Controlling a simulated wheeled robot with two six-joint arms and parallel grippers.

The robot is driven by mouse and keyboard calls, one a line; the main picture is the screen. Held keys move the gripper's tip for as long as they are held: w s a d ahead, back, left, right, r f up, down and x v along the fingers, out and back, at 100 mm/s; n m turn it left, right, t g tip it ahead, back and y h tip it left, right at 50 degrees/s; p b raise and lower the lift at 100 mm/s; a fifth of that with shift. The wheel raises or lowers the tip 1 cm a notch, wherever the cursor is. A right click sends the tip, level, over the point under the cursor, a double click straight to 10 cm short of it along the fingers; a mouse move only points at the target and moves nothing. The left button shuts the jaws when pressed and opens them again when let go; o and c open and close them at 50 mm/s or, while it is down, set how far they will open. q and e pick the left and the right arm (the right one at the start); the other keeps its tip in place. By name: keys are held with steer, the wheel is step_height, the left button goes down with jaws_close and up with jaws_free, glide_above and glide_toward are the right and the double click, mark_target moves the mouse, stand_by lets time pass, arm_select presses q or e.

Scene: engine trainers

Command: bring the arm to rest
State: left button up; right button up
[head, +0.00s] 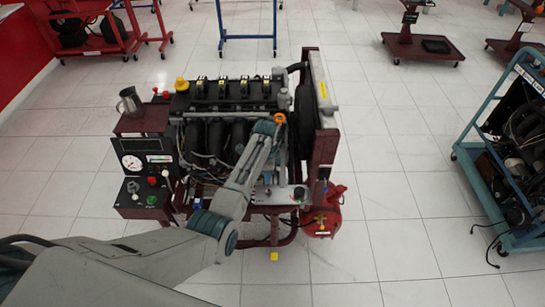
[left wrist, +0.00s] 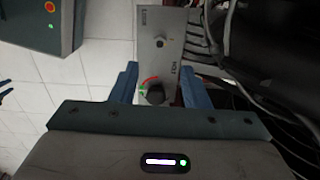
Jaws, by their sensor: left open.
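My left arm (head: 240,185) reaches in from the lower left over the front of the engine trainer (head: 225,130). In the left wrist view my left gripper (left wrist: 160,82) is open, with its two blue fingers apart. A grey panel (left wrist: 160,40) with a dark round knob (left wrist: 155,93) and red and green marks shows between the fingers. The fingers stand on either side of the knob; I cannot tell whether they touch anything. In the head view the forearm largely hides the gripper. My right gripper is in neither view.
A control box (head: 145,195) with buttons stands left of the engine, below a gauge panel (head: 147,162) and a metal jug (head: 130,101). A red tank (head: 322,215) sits at lower right. A teal engine cart (head: 505,205) stands at right. Tiled floor between is clear.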

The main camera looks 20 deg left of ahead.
arm_select(q)
steer(key=s+a+f+n+t, duration=0.1)
steer(key=s+a+n, duration=0.25)
steer(key=s, duration=0.65)
steer(key=s+a+n+t, duration=0.1)
steer(key=s+a+n, duration=0.3)
steer(key=s, duration=0.7)
steer(key=s+r+n+t+y, duration=0.1)
steer(key=s+r+n, duration=0.2)
steer(key=s+r, duration=0.45)
steer(key=s+r+n+t, duration=0.1)
steer(key=s+r+n, duration=0.35)
steer(key=s, duration=0.65)
steer(key=s+a+f+g+b, duration=0.1)
steer(key=a+f+b, duration=0.15)
steer(key=f, duration=1.65)
steer(key=a+f+g+b, duration=0.1)
steer(key=f+b, duration=0.3)
steer(key=f, duration=1.4)
steer(key=s+f+b, duration=0.4)
steer(key=s+f, duration=1.4)
steer(key=f, duration=0.5)
steer(key=shift+s+a+g+b, duration=0.15)
steer(key=shift+a+g+b, duration=0.15)
steer(key=shift+g, duration=0.1)
steer(key=shift+f, duration=0.1)
